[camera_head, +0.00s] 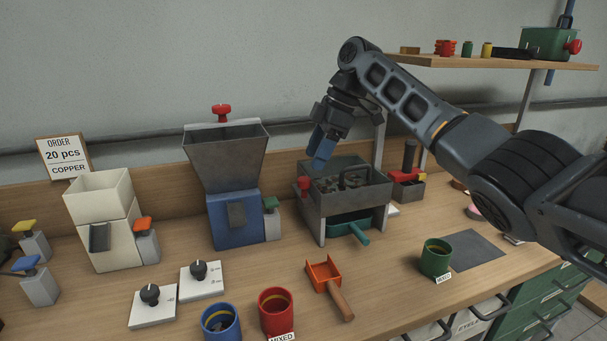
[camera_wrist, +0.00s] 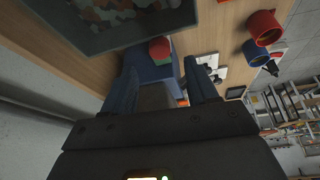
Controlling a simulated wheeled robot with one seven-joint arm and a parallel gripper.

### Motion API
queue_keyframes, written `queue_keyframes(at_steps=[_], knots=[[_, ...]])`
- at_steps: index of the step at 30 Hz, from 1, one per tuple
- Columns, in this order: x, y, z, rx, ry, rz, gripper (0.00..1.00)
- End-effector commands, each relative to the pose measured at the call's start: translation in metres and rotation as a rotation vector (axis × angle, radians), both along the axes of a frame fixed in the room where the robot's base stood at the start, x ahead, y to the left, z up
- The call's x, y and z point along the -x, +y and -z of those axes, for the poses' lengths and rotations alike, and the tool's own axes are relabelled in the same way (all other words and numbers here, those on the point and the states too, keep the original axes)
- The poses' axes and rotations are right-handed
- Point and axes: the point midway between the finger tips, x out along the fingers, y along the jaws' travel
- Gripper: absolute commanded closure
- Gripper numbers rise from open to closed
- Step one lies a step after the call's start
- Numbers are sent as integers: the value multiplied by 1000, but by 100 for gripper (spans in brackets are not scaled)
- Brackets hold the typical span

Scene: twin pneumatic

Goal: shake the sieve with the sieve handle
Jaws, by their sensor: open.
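The sieve (camera_head: 318,200) is a grey open-topped box on legs, with mixed small pieces inside. A dark arched handle (camera_head: 342,178) stands in it, and a red knob (camera_head: 304,185) sits at its left front corner. In the wrist view the sieve (camera_wrist: 135,37) fills the upper left, with the red knob (camera_wrist: 159,47) beside it. My gripper (camera_head: 320,160) is above the sieve's left rear side, pointing down, apart from the handle. Its two blue fingers (camera_wrist: 165,85) are spread with nothing between them. The handle does not show in the wrist view.
A teal scoop-like tray (camera_head: 350,226) sits under the sieve. A blue hopper (camera_head: 234,218) stands to the left. An orange scoop (camera_head: 323,272) and red, blue and green cups (camera_head: 436,258) lie in front. A shelf (camera_head: 500,62) hangs at the upper right, behind my arm.

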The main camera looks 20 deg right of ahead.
Motion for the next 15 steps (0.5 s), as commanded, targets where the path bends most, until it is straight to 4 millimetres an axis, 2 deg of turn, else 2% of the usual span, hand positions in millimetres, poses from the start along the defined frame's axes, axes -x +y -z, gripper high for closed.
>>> queue_keyframes(at_steps=[9,15], knots=[[-5,19,44,0,1,1,42],[-6,23,56,-1,-1,1,42]])
